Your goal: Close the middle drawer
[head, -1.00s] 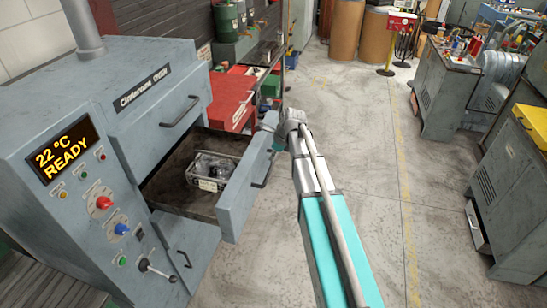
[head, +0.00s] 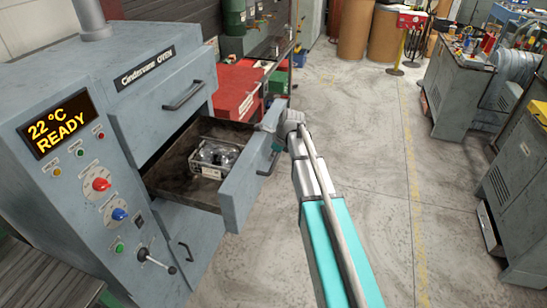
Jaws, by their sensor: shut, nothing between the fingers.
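The middle drawer (head: 245,188) of the grey oven (head: 165,98) is pulled out to the right in the head view. Its dark interior shows, with a metal wire basket (head: 207,170) of parts inside. The drawer's front panel carries a dark handle (head: 265,168). My gripper (head: 277,143) is at the upper far part of the outer side of this panel, above and beyond the handle. It is shut with nothing in it. Its fingertips are small and partly hidden, so contact with the panel is unclear.
The upper drawer (head: 170,100) and lower door (head: 178,245) look shut. A control panel with a lever (head: 155,262) is at the oven's left. Red cabinets (head: 240,90) stand behind the drawer. Open floor (head: 365,190) lies right, with grey machines (head: 520,190) beyond.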

